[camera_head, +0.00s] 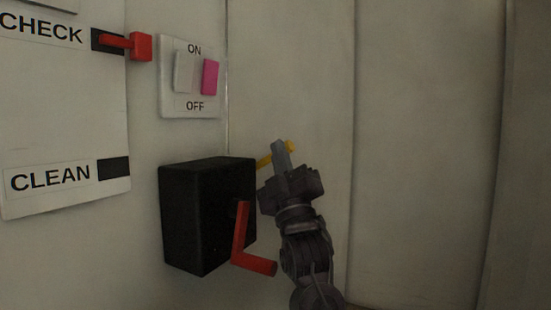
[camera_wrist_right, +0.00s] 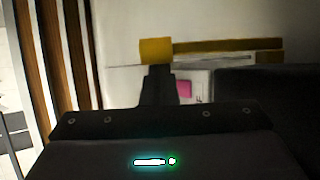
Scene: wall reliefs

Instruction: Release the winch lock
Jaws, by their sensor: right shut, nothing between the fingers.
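The winch is a black box (camera_head: 195,220) on the wall, with a red crank handle (camera_head: 242,235) on its right face. A yellow lever (camera_head: 264,161), which looks like the lock, sticks out from the upper right of the box. My right gripper (camera_head: 280,148) is shut and empty, and its fingertips are at the lever's outer end, partly covering it. In the right wrist view the lever's yellow end (camera_wrist_right: 156,51) appears just beyond the shut fingers (camera_wrist_right: 158,85); whether they touch cannot be told. My left gripper is not in view.
Above the box is a white switch plate (camera_head: 167,95) marked ON and OFF, with a pink rocker (camera_head: 210,77). A panel at left has CHECK and CLEAN labels and a red slider handle (camera_head: 140,46). The wall to the right is bare.

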